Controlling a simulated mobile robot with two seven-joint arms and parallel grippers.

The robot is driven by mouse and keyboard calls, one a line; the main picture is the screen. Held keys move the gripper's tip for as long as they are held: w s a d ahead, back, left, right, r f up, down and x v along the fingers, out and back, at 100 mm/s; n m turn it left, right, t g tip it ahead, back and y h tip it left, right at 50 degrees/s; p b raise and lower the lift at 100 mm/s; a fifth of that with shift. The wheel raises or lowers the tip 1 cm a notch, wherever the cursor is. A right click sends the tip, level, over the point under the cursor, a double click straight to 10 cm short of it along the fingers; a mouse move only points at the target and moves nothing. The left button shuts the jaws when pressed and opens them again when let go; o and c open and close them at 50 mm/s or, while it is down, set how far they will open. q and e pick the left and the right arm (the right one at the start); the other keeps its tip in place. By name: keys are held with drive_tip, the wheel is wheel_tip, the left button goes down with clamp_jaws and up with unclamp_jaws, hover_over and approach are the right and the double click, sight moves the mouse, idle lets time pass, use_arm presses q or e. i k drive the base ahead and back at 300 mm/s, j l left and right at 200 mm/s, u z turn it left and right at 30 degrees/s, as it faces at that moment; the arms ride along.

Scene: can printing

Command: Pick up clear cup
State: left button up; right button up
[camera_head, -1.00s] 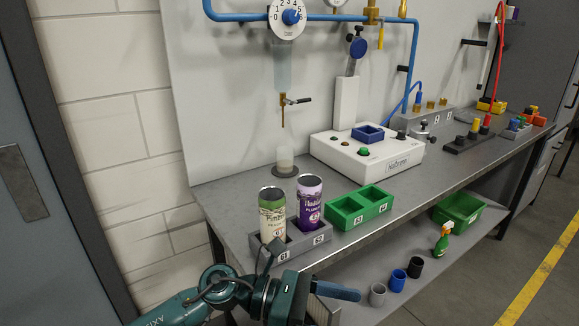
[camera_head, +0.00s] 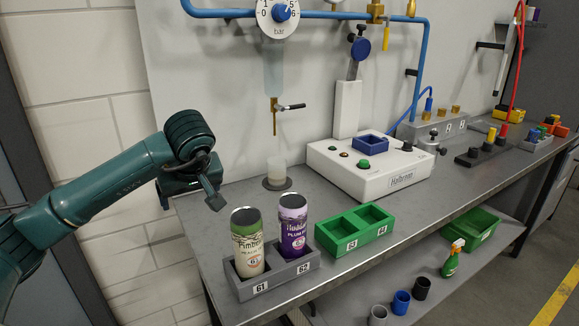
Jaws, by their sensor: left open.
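The clear cup (camera_head: 276,170) stands upright on a dark round base under the brass tap, at the back of the bench. It looks pale and translucent, with a beige lower part. My left gripper (camera_head: 216,190) is open and empty, to the left of the cup and a little lower in the picture, apart from it. One finger shows plainly; the other is largely hidden. My right gripper is not in view.
Two printed cans, green-cream (camera_head: 247,243) and purple (camera_head: 292,226), stand in a grey holder (camera_head: 285,279) in front of the cup. The brass tap (camera_head: 275,115) hangs above it. A white machine (camera_head: 372,168) and green tray (camera_head: 356,232) lie to the right.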

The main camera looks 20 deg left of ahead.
sight(277, 171)
drive_tip(key=i+l, duration=0.15)
drive_tip(key=i, duration=0.2)
drive_tip(key=i+l, duration=0.15)
drive_tip(key=i, duration=0.2)
drive_tip(key=i+l, duration=0.15)
drive_tip(key=i, duration=0.2)
